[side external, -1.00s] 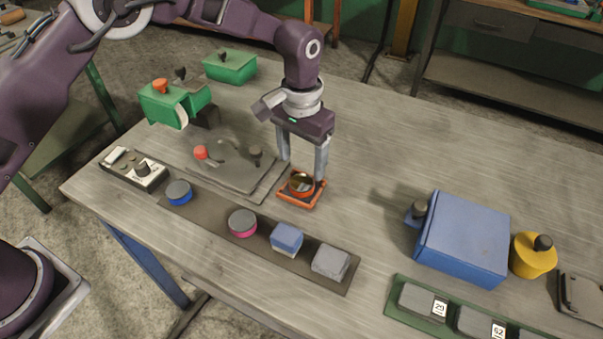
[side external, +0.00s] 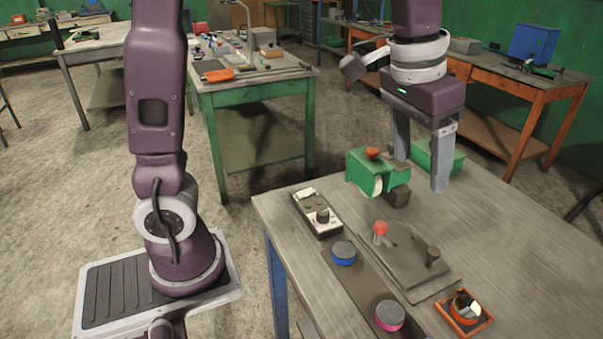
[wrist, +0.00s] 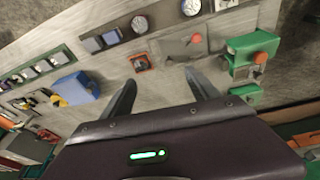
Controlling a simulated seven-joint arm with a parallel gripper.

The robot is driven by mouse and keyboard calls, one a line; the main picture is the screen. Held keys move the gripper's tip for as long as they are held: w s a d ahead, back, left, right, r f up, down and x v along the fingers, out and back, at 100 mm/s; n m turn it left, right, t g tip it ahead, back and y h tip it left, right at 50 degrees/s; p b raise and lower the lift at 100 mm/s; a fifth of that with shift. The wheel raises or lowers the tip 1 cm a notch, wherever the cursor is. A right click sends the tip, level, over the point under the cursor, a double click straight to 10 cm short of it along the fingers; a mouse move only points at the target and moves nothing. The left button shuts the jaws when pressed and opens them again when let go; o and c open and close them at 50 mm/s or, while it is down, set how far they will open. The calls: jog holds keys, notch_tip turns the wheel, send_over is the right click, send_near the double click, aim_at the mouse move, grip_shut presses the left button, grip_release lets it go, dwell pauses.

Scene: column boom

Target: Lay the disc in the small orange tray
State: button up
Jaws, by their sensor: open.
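The small orange tray (side external: 484,324) sits on the table at the bottom right of the side view. A round disc (side external: 466,306) with an orange side and a shiny, partly dark top lies inside its rim. The tray also shows in the wrist view (wrist: 141,62), small, beyond my fingers. My gripper (side external: 420,172) is open and empty, raised above the table and apart from the tray. Its two fingers also show spread in the wrist view (wrist: 160,78).
A blue-sided disc (side external: 343,252) and a pink-sided disc (side external: 389,316) stand on a dark strip. A grey plate with a red knob (side external: 380,229), a control box (side external: 317,213) and a green device (side external: 370,172) are near. A blue box (wrist: 76,88) stands farther along.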

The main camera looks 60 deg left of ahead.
jog(key=s+a+f+t, duration=0.1)
jog(key=s+a, duration=0.2)
jog(key=s, duration=0.7)
jog(key=s+a+n+t, duration=0.1)
jog(key=s+a, duration=0.3)
jog(key=s, duration=0.5)
jog(key=shift+s+f+t+y, duration=0.3)
jog(key=shift+s+f+t, duration=0.1)
jog(key=shift+t, duration=0.1)
jog(key=shift+w, duration=0.1)
